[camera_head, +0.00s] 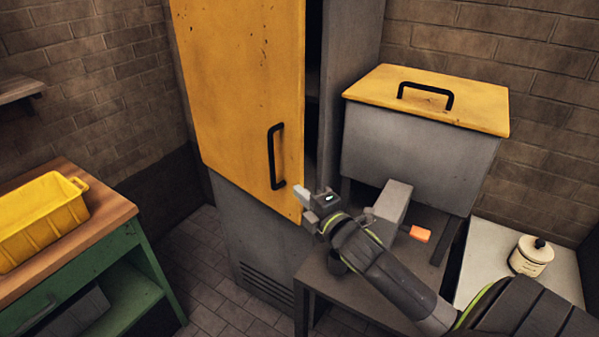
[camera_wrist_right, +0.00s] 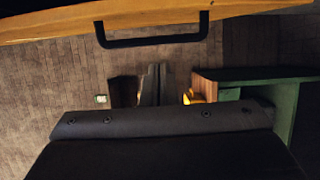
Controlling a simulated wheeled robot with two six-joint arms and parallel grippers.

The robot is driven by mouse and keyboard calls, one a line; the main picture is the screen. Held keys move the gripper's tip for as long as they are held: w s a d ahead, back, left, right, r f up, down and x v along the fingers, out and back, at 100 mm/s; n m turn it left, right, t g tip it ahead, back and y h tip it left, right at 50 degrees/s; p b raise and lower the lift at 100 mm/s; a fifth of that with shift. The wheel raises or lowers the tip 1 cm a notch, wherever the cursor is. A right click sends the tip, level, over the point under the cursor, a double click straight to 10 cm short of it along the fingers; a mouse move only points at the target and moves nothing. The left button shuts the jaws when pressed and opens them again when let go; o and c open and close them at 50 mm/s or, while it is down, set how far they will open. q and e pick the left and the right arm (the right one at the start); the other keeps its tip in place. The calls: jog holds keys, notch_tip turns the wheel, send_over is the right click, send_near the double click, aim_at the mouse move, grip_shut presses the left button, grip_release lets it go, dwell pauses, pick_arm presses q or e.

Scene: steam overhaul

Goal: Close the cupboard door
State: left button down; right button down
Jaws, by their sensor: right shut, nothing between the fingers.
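The cupboard door (camera_head: 236,85) is a tall yellow panel with a black bar handle (camera_head: 275,156) near its right side. It stands ajar, with a dark gap along its right edge showing the cupboard's inside. In the right wrist view the door's yellow edge (camera_wrist_right: 60,26) crosses the top, with the handle (camera_wrist_right: 150,42) below it. My right gripper (camera_head: 303,193) is shut and empty at the door's lower right edge, right of and below the handle. I cannot tell whether it touches the door. My left gripper is out of view.
A grey box with a yellow handled lid (camera_head: 465,97) stands right of the cupboard. Below it are a grey bench (camera_head: 345,285) and a small orange block (camera_head: 420,234). A cream pot (camera_head: 531,257) stands far right. A green workbench with a yellow bin (camera_head: 40,220) stands left.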

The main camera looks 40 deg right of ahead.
aim_at(299, 175)
jog(key=w+d+p, duration=0.1)
jog(key=w, duration=0.1)
jog(key=w+p, duration=0.1)
jog(key=w, duration=0.1)
jog(key=w+d, duration=0.1)
jog(key=w, duration=0.1)
jog(key=shift+w+d+r+p, duration=0.1)
jog(key=shift+w+d+p, duration=0.2)
jog(key=shift+p, duration=0.1)
jog(key=shift+d, duration=0.75)
jog(key=shift+w+a, duration=0.1)
